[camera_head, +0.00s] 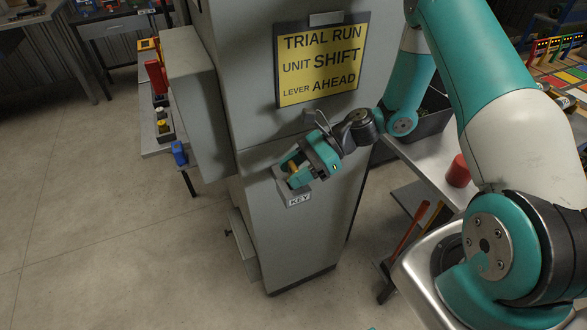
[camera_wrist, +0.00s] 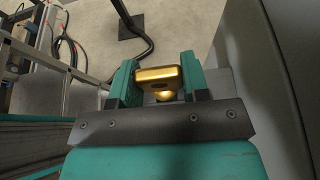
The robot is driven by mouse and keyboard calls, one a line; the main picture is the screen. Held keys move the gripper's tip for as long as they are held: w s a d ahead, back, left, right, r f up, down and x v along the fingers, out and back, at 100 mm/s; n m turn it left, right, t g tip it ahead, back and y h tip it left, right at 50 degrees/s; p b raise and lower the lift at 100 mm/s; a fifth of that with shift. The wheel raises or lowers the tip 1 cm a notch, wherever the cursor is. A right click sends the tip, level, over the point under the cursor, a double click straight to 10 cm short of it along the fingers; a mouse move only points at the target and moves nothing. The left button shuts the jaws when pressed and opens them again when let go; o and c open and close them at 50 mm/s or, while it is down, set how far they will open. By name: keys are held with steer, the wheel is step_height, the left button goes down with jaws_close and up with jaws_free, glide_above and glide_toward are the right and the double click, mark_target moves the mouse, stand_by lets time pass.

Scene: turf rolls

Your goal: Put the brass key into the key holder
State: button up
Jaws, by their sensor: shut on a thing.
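My gripper (camera_head: 294,172) is shut on the brass key (camera_wrist: 158,76). In the wrist view the key's gold head sits between the two teal fingers. A small brass-coloured part of the key (camera_head: 292,166) shows between the fingers in the head view. The key holder (camera_head: 280,172) is a small grey box on the front of the grey cabinet, with a label reading KEY (camera_head: 299,199). My gripper is at the top of the holder. The fingers cover part of its opening, and I cannot tell whether the key's lower end is inside.
The tall grey cabinet (camera_head: 283,235) carries a yellow sign (camera_head: 318,68) above the holder. A metal table (camera_head: 435,166) with a red cylinder (camera_head: 457,171) is to the right. A bench with coloured items stands left of the cabinet. The floor (camera_head: 90,220) at left is clear.

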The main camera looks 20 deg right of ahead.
steer(key=shift+f+b, duration=0.5)
steer(key=shift+f, duration=0.45)
steer(key=o, duration=1)
steer(key=shift+o, duration=0.2)
steer(key=b+v, duration=0.3)
steer(key=v, duration=1.4)
steer(key=shift+d, duration=0.25)
